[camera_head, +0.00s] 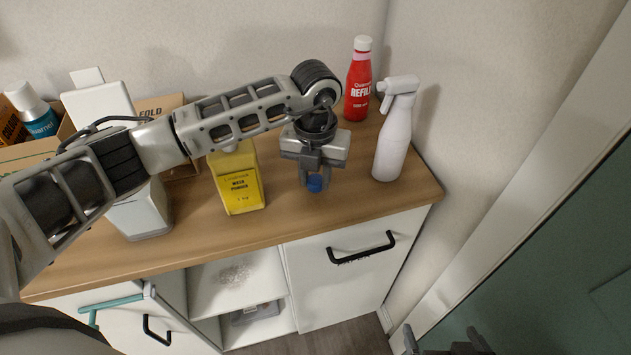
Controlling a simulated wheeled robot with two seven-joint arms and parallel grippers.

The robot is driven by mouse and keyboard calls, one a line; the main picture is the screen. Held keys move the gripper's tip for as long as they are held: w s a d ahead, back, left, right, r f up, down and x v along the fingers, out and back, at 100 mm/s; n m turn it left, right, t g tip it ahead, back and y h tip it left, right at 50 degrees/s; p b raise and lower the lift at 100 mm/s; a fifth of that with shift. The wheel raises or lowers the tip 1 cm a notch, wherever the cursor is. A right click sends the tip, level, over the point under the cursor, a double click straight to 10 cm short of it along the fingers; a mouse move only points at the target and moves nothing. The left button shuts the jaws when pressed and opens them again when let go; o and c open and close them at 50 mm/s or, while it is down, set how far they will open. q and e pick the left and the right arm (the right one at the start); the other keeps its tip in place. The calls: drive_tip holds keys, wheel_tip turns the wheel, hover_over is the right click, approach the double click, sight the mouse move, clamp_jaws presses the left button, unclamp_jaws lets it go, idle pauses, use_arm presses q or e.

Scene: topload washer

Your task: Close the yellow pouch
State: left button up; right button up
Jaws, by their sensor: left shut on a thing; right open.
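The yellow pouch (238,190), labelled as wash powder, stands upright on the wooden countertop. Its top edge is partly hidden behind my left arm, so I cannot see its opening. My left gripper (315,184) is to the right of the pouch, apart from it, pointing down above the counter. It is shut on a small blue cap (315,183). My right gripper (446,340) shows only in part at the bottom edge, low in front of the cabinet, open, with nothing seen in it.
A white spray bottle (394,140) stands close right of my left gripper, and a red refill bottle (358,85) stands behind. A white container (140,212) and cardboard boxes (35,150) crowd the left. The counter front (340,205) is clear. Below are cabinets with a black handle (360,250).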

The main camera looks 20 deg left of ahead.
use_arm(q)
drive_tip(key=s+a+r+b, duration=0.2)
drive_tip(key=s+r, duration=0.9)
drive_tip(key=s, duration=0.2)
drive_tip(key=shift+s+a, duration=0.35)
drive_tip(key=shift+s, duration=0.05)
